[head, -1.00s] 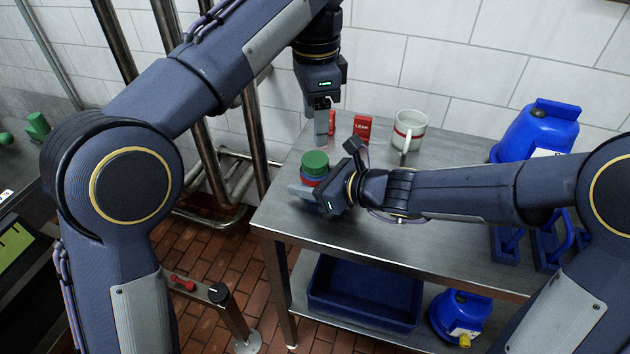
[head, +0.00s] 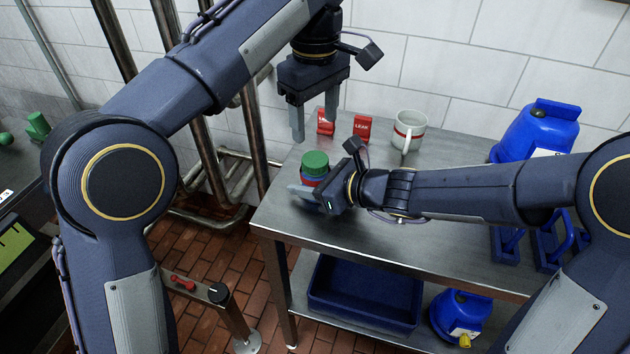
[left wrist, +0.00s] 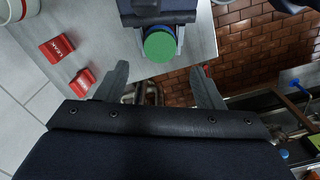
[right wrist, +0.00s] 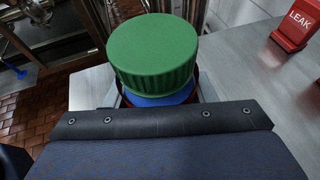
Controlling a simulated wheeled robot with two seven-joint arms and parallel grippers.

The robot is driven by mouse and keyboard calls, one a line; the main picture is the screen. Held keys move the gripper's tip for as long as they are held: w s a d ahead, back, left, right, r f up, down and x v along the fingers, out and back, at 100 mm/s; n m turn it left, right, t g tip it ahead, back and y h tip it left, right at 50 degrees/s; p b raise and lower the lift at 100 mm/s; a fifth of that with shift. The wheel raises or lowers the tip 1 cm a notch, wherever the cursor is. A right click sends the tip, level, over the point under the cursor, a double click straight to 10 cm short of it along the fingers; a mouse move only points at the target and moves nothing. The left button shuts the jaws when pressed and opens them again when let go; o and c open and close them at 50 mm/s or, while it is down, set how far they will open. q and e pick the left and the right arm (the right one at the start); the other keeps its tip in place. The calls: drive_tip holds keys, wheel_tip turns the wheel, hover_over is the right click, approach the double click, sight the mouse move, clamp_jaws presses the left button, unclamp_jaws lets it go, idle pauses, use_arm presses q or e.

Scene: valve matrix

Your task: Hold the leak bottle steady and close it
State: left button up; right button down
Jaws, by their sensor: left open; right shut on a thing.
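The leak bottle (head: 315,169) stands upright near the left edge of the metal table, with a ribbed green cap (right wrist: 153,52) on top. Below the cap, blue and red parts show; the rest is hidden by my right gripper. My right gripper (head: 308,193) is shut on the bottle from the side, below the cap. My left gripper (head: 313,125) is open and empty, pointing down above and slightly behind the bottle. In the left wrist view the green cap (left wrist: 160,46) lies ahead of and between the open fingers (left wrist: 160,88), apart from them.
Two red LEAK tags (head: 362,126) (head: 326,122) stand behind the bottle, close to my left gripper. A white mug (head: 408,131) with a red band is farther right. A blue container (head: 538,130) stands at the right. A blue bin (head: 365,296) is on the lower shelf.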

sight(315, 159)
idle(0.4)
use_arm(q)
drive_tip(key=shift+f, duration=4)
drive_tip(key=c, duration=1)
drive_tip(key=m, duration=0.9)
